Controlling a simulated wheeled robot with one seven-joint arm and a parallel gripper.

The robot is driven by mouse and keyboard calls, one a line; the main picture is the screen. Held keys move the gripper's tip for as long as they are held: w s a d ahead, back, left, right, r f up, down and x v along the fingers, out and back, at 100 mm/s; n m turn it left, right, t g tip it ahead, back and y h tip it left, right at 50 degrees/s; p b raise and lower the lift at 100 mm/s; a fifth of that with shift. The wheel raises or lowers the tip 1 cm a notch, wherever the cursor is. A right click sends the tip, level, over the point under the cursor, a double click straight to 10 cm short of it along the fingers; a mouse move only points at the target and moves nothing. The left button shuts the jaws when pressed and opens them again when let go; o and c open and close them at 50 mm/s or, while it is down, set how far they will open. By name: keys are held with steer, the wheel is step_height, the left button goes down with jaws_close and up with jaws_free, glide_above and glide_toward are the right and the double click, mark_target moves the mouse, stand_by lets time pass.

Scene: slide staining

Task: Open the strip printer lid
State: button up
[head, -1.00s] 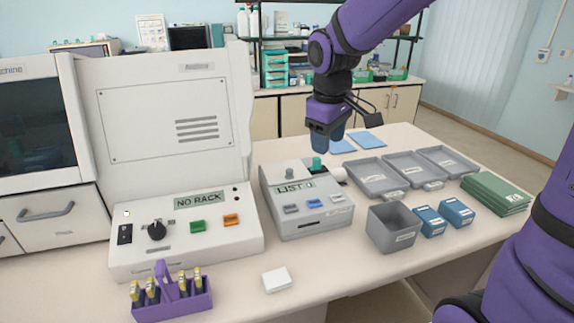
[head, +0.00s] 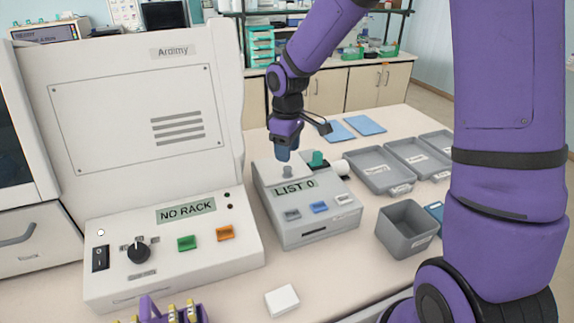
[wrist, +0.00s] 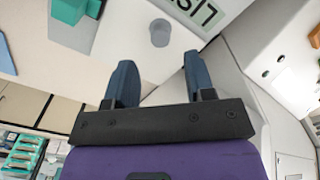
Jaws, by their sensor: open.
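The strip printer (head: 312,228) is a light grey box with a "LIST 0" display, three buttons and a front slot. On its top are a grey round knob (head: 287,169) and a green part (head: 317,160). The lid looks shut. In the wrist view the knob (wrist: 160,33) stands ahead of the fingers, and the green part (wrist: 88,28) is at upper left. My gripper (head: 284,155) is over the back of the printer, just behind and above the knob. In the wrist view its two blue fingers (wrist: 157,82) are apart with nothing between them.
The large white machine (head: 140,110) with a "NO RACK" display stands close on the left. Grey trays (head: 376,186) and a grey bin (head: 405,242) are on the right. A white box (head: 282,299) lies in front. A purple rack (head: 190,318) is at the lower edge.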

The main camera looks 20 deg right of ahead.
mark_target(287, 167)
steer(key=shift+f, duration=2.8)
jaws_close()
